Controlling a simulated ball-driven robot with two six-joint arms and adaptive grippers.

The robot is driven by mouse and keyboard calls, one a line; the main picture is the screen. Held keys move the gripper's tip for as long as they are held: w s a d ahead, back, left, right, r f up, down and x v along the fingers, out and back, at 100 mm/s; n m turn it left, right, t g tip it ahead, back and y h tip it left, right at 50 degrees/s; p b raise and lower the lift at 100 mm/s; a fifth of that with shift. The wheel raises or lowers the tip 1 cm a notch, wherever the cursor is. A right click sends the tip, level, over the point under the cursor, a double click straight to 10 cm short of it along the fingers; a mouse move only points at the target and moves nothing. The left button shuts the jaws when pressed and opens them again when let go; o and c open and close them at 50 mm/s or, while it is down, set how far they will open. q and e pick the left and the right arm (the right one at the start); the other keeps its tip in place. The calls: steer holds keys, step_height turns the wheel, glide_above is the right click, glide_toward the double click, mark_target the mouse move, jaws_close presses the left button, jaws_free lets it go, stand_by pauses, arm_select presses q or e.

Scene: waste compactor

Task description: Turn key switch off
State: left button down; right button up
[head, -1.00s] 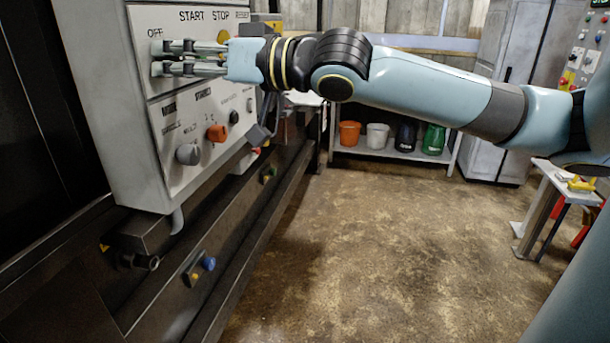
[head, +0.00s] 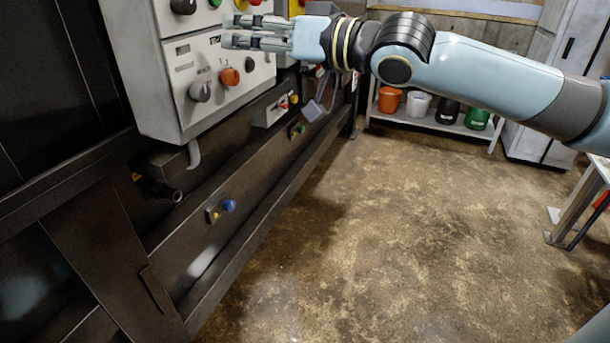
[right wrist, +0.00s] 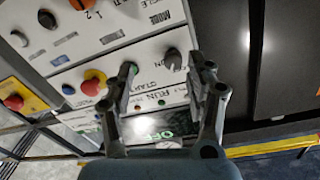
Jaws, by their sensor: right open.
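A dark round knob (head: 183,5), apparently the key switch, is on the grey control panel (head: 160,112) at the top edge of the head view. In the right wrist view it shows as a dark knob (right wrist: 174,60) between the finger directions, nearer the right finger. My right gripper (head: 228,31) is open and empty, to the right of and a little below the knob in the head view. In the right wrist view its two fingers (right wrist: 164,72) are spread, and the left one overlaps the green start button (right wrist: 132,70). Contact cannot be told. My left gripper is out of view.
Grey (head: 200,90) and orange (head: 229,77) selector knobs sit below my gripper on the panel. The right wrist view shows red emergency buttons (right wrist: 92,86) at the left. A shelf with buckets (head: 389,100) stands at the back.

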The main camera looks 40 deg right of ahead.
steer(key=d+f+m+g+h+b, duration=0.1)
steer(key=d+f+m+h+b, duration=0.1)
steer(key=f, duration=1.3)
steer(key=s+d+f+m+g+h+b, duration=0.1)
steer(key=d+f+b, duration=0.4)
steer(key=f, duration=1)
steer(key=shift+d+f+m+g+h, duration=0.3)
steer(key=shift+d+m+h, duration=0.6)
steer(key=shift+d+h, duration=0.25)
steer(key=shift+a, duration=0.1)
